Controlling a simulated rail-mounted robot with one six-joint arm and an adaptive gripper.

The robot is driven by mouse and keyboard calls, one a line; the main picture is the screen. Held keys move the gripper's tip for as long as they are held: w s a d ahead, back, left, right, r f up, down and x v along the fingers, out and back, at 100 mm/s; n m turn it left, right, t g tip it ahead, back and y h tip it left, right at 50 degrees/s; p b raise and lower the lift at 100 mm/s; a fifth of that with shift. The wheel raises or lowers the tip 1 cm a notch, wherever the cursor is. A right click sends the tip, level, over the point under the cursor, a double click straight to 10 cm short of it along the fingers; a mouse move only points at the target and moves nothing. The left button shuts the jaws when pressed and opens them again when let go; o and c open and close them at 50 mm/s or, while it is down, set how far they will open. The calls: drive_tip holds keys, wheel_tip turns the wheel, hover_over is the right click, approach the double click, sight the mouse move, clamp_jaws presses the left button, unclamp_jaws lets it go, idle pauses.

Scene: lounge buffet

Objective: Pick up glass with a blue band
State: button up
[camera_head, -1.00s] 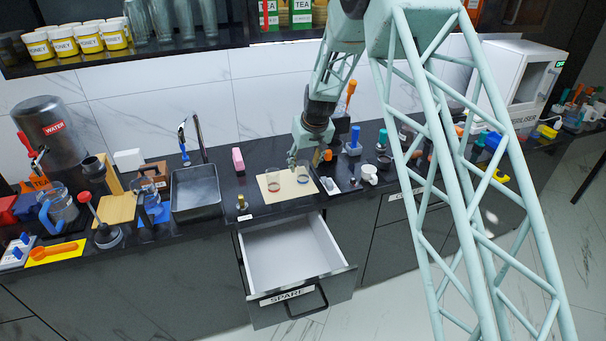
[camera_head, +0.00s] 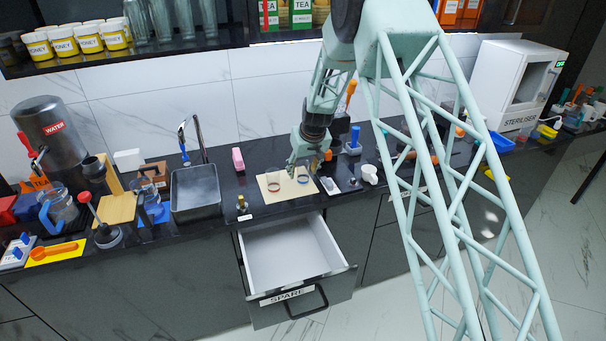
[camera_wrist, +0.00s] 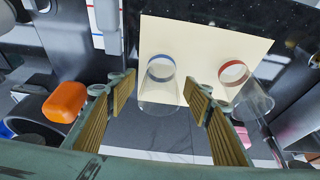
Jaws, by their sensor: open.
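The glass with a blue band (camera_wrist: 161,97) stands on a cream mat (camera_wrist: 205,40) in the wrist view, between and just beyond my open fingers. In the head view that glass (camera_head: 303,175) is on the right part of the mat, with my gripper (camera_head: 303,163) close above it. A second glass with a red band (camera_wrist: 250,98) stands beside it, outside my fingers; it also shows in the head view (camera_head: 273,184). My gripper (camera_wrist: 161,97) is open and empty. I cannot tell whether either finger touches the blue-banded glass.
An orange object (camera_wrist: 66,101) lies left of my fingers in the wrist view. A drawer labelled SPARE (camera_head: 290,255) stands open below the mat. A sink (camera_head: 195,190) and a pink block (camera_head: 238,159) are left of the mat. A white cup (camera_head: 369,174) is to the right.

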sight(303, 163)
idle(0.3)
drive_tip(key=c, duration=1.1)
drive_tip(key=shift+o, duration=0.2)
drive_tip(key=shift+r, duration=0.15)
drive_tip(key=shift+r, duration=1.55)
drive_tip(key=s+a+r, duration=0.1)
drive_tip(key=s, duration=1.5)
drive_tip(key=shift+r+b, duration=0.3)
drive_tip(key=shift+b, duration=0.1)
